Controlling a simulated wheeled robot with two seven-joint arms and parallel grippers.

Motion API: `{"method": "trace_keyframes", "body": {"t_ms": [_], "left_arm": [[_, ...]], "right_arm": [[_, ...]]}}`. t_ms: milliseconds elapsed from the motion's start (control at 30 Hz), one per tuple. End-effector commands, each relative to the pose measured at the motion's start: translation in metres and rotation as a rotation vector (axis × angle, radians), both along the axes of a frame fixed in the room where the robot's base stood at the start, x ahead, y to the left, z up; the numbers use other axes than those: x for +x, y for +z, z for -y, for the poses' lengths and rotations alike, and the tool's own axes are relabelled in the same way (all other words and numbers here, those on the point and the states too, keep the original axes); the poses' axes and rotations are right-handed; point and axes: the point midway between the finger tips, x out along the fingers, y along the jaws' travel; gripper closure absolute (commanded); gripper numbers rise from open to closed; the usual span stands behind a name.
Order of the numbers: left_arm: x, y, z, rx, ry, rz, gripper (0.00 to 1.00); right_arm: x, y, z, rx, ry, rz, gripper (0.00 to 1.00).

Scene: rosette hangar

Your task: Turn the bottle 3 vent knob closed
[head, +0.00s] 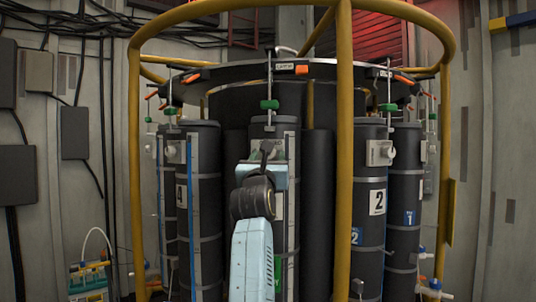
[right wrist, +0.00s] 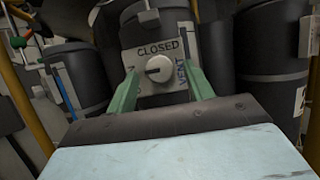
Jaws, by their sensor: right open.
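The dark middle bottle (head: 262,130) stands in the rack between the bottles marked 4 and 2. In the right wrist view its pale vent plate (right wrist: 170,50) reads CLOSED at the top and VENT on the right; the left lettering is partly hidden. The round white vent knob (right wrist: 158,68) sits at the plate's centre. I cannot tell for certain where its pointer aims. My right gripper (right wrist: 160,76) is open, its green fingers on either side of the knob, with gaps visible. In the head view my right gripper (head: 265,160) hides the knob. My left gripper is not in view.
The bottle marked 2 (head: 370,240) stands to the right and the bottle marked 4 (head: 205,215) to the left. A yellow post (head: 344,200) rises just right of my arm, joined to a yellow top ring (head: 200,10). Green-handled valves (head: 269,104) hang above the bottles.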

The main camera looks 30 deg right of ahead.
Motion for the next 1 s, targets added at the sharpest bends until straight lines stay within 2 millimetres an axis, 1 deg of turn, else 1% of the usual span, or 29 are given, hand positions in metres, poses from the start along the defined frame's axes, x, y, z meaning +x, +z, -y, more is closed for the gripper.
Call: {"method": "trace_keyframes", "body": {"t_ms": [133, 367, 467, 700, 733, 867, 1000], "left_arm": [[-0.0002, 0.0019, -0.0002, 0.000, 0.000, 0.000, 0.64], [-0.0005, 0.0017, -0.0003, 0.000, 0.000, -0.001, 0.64], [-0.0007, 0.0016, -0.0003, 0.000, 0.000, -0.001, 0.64], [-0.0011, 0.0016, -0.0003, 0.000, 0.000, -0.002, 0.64], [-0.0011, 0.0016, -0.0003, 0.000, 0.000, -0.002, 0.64], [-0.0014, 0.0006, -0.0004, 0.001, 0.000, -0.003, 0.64], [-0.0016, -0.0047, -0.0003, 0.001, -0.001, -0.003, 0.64]], "right_arm": [[0.0045, 0.0020, 0.0040, 0.001, 0.000, -0.001, 0.48], [0.0047, 0.0020, 0.0043, -0.001, 0.000, -0.001, 0.48], [0.0046, 0.0019, 0.0042, -0.001, 0.000, -0.001, 0.58], [0.0046, 0.0020, 0.0040, -0.001, 0.000, -0.001, 0.90], [0.0045, 0.0019, 0.0040, -0.001, 0.000, -0.001, 0.93], [0.0046, 0.0017, 0.0038, 0.002, -0.001, 0.002, 0.93], [0.0047, 0.0013, 0.0032, 0.022, 0.001, 0.020, 0.93]]}}
